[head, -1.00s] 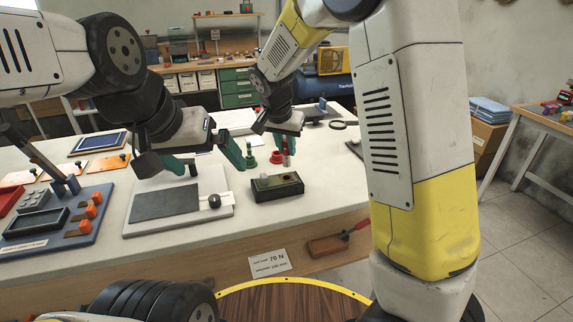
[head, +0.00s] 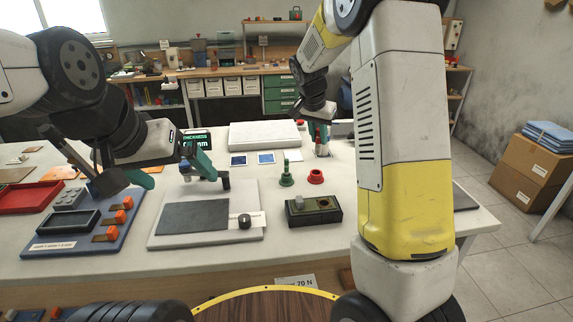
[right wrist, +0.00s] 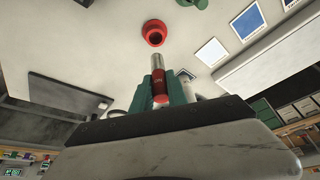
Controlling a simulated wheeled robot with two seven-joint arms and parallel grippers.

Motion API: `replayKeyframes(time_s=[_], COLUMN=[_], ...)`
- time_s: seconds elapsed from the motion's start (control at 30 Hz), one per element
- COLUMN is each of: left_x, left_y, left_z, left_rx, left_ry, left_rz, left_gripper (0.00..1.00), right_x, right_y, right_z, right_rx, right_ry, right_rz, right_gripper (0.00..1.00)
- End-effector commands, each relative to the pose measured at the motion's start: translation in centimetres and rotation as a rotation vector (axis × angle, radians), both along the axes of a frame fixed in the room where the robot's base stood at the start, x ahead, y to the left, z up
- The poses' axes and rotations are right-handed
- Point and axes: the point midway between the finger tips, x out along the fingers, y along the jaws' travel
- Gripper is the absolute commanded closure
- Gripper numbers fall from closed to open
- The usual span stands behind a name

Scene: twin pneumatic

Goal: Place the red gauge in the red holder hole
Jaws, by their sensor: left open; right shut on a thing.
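The red holder (head: 316,177) is a small red ring-shaped piece with a hole, on the white table in the head view. It also shows in the right wrist view (right wrist: 153,32), with its hole empty. My right gripper (head: 321,142) is shut on the red gauge (right wrist: 160,88), whose silver end points towards the holder in the right wrist view. The gauge is apart from the holder, behind it in the head view, and mostly hidden there by the fingers. My left gripper (head: 173,170) is open and empty, over the back-left of a pale plate.
A green holder with a green gauge (head: 287,174) stands left of the red holder. A dark box (head: 314,211) sits in front. The pale plate (head: 165,240) bears a grey mat and a black knob. A blue tray (head: 60,246) lies at left. Photo cards (head: 266,157) lie behind.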

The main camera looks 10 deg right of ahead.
Motion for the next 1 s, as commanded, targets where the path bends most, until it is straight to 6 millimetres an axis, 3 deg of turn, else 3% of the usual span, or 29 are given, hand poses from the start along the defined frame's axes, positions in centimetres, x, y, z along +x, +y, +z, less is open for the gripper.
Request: replayKeyframes(time_s=[0.3, 0.47, 0.7, 1.0], left_x=[0.0, 0.0, 0.0, 0.0], left_y=[0.0, 0.0, 0.0, 0.0], left_z=[0.0, 0.0, 0.0, 0.0], left_rx=[0.0, 0.0, 0.0, 0.0], left_ry=[0.0, 0.0, 0.0, 0.0], left_rz=[0.0, 0.0, 0.0, 0.0], left_gripper=[0.0, 0.0, 0.0, 0.0], right_x=[0.0, 0.1, 0.0, 0.1], right_y=[-0.6, -0.5, -0.5, -0.5], right_z=[-5.3, -6.4, -9.5, -9.8], right_rx=[-0.001, -0.002, -0.001, 0.0], right_ry=[0.005, 0.002, 0.003, 0.0], right_rz=[-0.007, -0.007, -0.007, -0.007], right_gripper=[1.0, 1.0, 1.0, 1.0])
